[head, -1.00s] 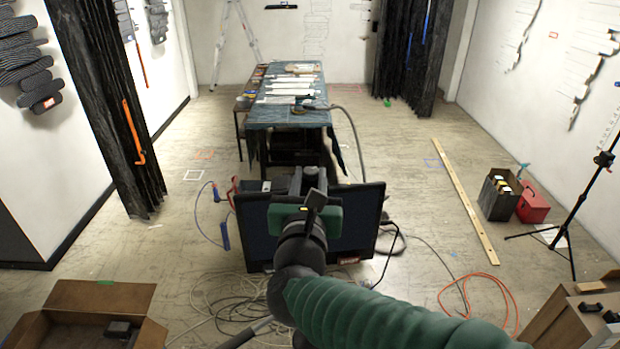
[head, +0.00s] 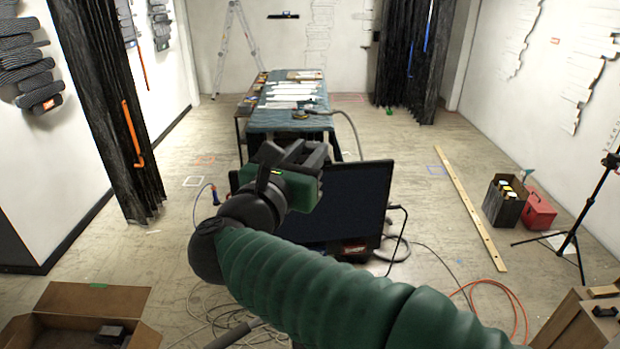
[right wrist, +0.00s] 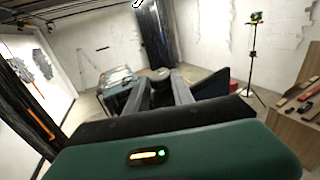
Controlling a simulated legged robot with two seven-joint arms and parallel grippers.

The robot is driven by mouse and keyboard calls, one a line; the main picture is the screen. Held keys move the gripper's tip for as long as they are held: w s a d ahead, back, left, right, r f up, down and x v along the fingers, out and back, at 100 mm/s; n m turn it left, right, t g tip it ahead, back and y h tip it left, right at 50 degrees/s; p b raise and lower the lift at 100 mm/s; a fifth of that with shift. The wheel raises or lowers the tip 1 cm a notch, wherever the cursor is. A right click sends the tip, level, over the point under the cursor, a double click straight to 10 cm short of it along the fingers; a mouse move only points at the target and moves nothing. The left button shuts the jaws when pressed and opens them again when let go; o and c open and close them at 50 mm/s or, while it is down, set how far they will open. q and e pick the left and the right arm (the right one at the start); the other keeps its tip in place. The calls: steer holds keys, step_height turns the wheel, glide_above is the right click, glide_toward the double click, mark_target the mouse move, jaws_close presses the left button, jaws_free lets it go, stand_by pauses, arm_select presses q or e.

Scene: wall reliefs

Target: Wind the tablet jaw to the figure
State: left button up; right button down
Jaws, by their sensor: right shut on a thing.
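A dark flat screen (head: 350,205), which may be the tablet, stands upright in front of the work table in the head view. It also shows as a dark panel in the right wrist view (right wrist: 213,84). My right gripper (head: 305,150) is by the screen's upper left edge and covers part of it. In the right wrist view its fingers (right wrist: 165,85) reach forward beside the screen. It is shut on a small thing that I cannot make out. I cannot pick out the tablet jaw or the figure clearly. My left gripper is not in view.
A cloth-covered table (head: 290,115) stands behind the screen. Cables (head: 205,310) and an orange hose (head: 505,295) lie on the floor. An open cardboard box (head: 90,305) is at lower left. A black case (head: 503,200), a red box (head: 540,212) and a tripod (head: 580,215) stand right.

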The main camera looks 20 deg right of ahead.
steer(key=shift+w+a+f+m+g+h+b, duration=0.15)
steer(key=shift+f+m+g+h+b, duration=0.15)
steer(key=shift+m+g+h+b, duration=0.25)
steer(key=shift+w+a+f+m+g+h+b, duration=0.15)
steer(key=shift+f+m+g+h+b, duration=0.15)
steer(key=shift+m+g+h+b, duration=0.25)
steer(key=shift+r+m+g+h, duration=0.2)
steer(key=shift+m+g+h, duration=0.1)
steer(key=shift+g+h, duration=0.2)
steer(key=shift+w+a+r+m+g+h, duration=0.15)
steer(key=shift+r+m+g+h, duration=0.15)
steer(key=shift+m+g+h, duration=0.55)
arm_select(q)
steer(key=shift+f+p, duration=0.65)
steer(key=shift+p, duration=0.7)
arm_select(e)
steer(key=shift+w+r+m+g+h, duration=0.15)
steer(key=shift+m+g+h, duration=0.5)
steer(key=shift+m+g, duration=0.85)
steer(key=shift+n+g, duration=0.25)
steer(key=shift+g, duration=0.3)
steer(key=c, duration=1.3)
jaws_free()
steer(key=shift+w, duration=0.1)
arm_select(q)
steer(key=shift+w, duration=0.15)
arm_select(e)
steer(key=shift+o, duration=1.1)
steer(key=shift+w, duration=0.1)
